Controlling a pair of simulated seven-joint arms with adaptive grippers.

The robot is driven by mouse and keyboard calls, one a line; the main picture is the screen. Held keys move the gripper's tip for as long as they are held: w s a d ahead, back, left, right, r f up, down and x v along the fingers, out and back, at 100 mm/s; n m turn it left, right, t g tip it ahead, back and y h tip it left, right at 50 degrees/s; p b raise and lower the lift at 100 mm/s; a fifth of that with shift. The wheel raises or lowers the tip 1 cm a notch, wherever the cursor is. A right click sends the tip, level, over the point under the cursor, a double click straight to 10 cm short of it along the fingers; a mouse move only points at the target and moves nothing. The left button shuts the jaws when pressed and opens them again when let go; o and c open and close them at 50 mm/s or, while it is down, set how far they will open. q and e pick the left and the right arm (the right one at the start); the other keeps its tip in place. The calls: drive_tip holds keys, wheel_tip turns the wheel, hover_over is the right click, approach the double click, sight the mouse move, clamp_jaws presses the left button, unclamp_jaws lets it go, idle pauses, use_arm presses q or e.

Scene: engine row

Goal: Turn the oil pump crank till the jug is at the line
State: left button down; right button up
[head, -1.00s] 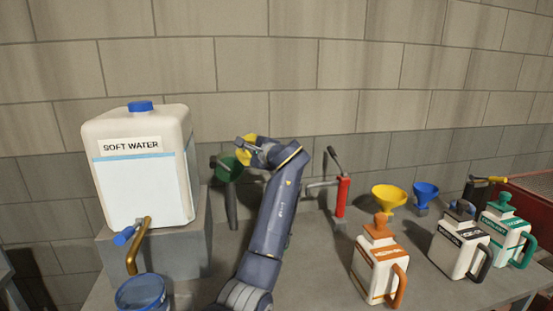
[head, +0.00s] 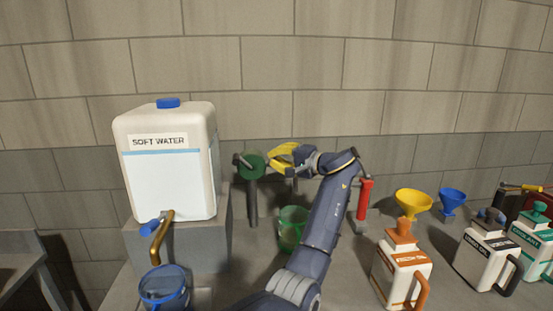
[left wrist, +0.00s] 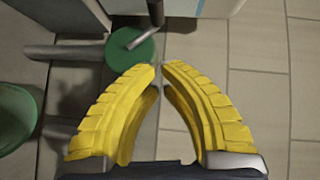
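The oil pump shows as a green disc (head: 251,166) on a dark post, with a small crank (head: 239,160) on its left. In the left wrist view the green disc (left wrist: 131,52) lies just beyond my fingertips, with a grey crank arm and a dark handle (left wrist: 156,12). A green jug (head: 292,229) stands on the bench right of the post, partly behind my left arm; its level and line cannot be made out. My left gripper (head: 280,158) is right of the disc, apart from it. In the left wrist view its yellow fingertips (left wrist: 159,69) nearly meet, with nothing between them.
A white soft water container (head: 168,185) on a grey block (head: 185,245) and a blue jug (head: 164,288) are at left. A red post (head: 364,200), yellow funnel (head: 413,203), blue funnel (head: 453,200) and labelled jugs (head: 402,270) are at right. The wall is behind.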

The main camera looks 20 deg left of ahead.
sight(240, 156)
use_arm(q)
drive_tip(key=s+x, duration=0.2)
drive_tip(key=x, duration=0.7)
drive_tip(key=shift+s+a+f, duration=0.15)
drive_tip(key=shift+s+a, duration=0.1)
drive_tip(key=shift+a, duration=0.3)
